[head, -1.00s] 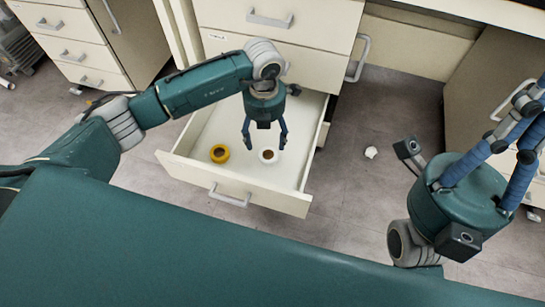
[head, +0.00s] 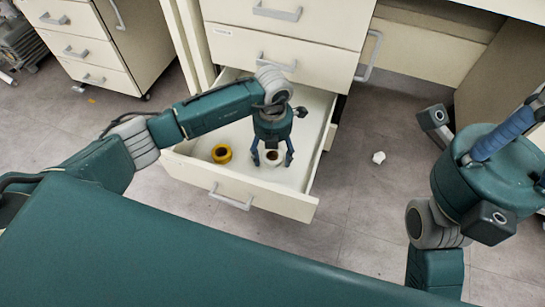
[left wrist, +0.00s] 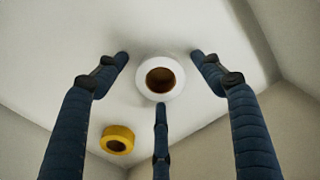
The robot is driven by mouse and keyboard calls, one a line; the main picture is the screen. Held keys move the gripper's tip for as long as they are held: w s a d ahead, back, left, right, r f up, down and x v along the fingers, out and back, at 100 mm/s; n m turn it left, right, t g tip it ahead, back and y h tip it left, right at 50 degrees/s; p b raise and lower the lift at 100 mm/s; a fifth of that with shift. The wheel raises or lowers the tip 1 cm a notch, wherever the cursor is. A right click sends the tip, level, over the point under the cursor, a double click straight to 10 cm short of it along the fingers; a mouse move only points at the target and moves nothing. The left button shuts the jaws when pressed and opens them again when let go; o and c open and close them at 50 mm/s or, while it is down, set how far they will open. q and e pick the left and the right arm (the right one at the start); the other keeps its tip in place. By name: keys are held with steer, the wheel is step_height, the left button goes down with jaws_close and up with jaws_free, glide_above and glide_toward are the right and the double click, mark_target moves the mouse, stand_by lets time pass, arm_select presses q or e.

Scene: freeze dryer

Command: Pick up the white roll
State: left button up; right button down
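The white roll (head: 271,157) lies in the open drawer (head: 240,189), with its brown core facing up. It also shows in the left wrist view (left wrist: 143,80), near the middle. My left gripper (head: 272,160) is lowered over it with the fingers spread. In the left wrist view the fingers (left wrist: 160,75) stand around the roll, apart from it on the left and right. The gripper hides part of the roll in the head view. My right gripper (head: 490,140) is at the right, partly cut off by the picture edge; its fingertips are out of view.
A yellow roll (head: 221,153) lies in the same drawer, left of the white one. The drawer walls rise close around my left gripper. A small white object (head: 379,158) lies on the floor to the right. Closed drawers (head: 275,55) stand above the open one.

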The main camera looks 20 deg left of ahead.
arm_select(q)
steer(key=c, duration=1)
steer(key=shift+r, duration=0.1)
